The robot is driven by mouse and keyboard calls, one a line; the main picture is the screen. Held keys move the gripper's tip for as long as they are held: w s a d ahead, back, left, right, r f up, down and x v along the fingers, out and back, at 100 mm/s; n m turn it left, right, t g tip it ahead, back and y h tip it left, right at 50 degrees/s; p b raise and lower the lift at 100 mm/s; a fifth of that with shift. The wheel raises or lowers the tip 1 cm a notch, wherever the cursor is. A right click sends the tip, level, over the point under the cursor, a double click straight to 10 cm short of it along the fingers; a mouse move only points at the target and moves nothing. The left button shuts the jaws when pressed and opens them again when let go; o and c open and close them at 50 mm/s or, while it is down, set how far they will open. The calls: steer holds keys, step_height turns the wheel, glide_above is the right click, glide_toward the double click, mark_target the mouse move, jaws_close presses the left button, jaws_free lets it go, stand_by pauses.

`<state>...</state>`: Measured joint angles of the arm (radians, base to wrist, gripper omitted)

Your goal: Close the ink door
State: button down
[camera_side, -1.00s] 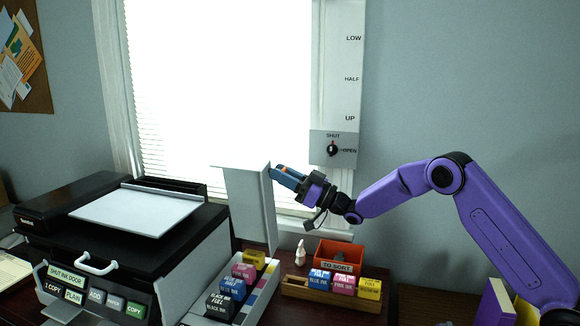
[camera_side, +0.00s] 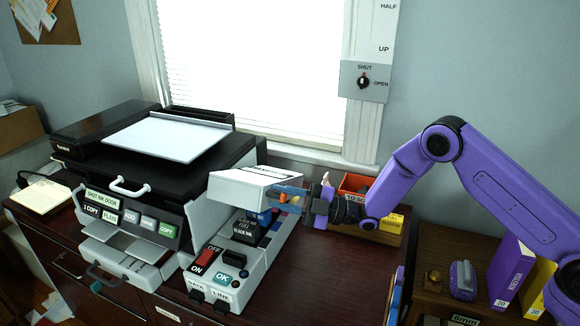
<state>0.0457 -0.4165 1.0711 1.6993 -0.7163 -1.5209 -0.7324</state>
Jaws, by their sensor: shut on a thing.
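The ink door (camera_side: 250,187) is a white-grey lid on the right side of the black printer (camera_side: 150,150). It lies nearly flat above the ink bay, with black ink cartridges (camera_side: 243,232) showing below its front edge. Its far cartridges are mostly hidden under it. My gripper (camera_side: 288,195) reaches in from the right and is shut on the door's right edge; the exact contact is partly hidden.
A control unit (camera_side: 222,268) with ON, OFF and OK buttons stands in front of the ink bay. The orange sort box (camera_side: 355,184) and a wooden tray (camera_side: 375,232) are behind and right of my gripper. Books (camera_side: 512,270) stand far right.

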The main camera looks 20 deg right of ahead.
step_height(320, 180, down, 11)
steer(key=s+a+n+g+h, duration=0.1)
steer(key=n, duration=0.4)
steer(key=shift+f+g, duration=0.15)
steer(key=shift+g, duration=0.15)
steer(key=c, duration=1.1)
jaws_free()
steer(key=shift+s, duration=0.1)
steer(key=v, duration=1.7)
steer(key=shift+s+d+r, duration=0.1)
steer(key=shift+d+r, duration=0.05)
steer(key=shift+r, duration=0.1)
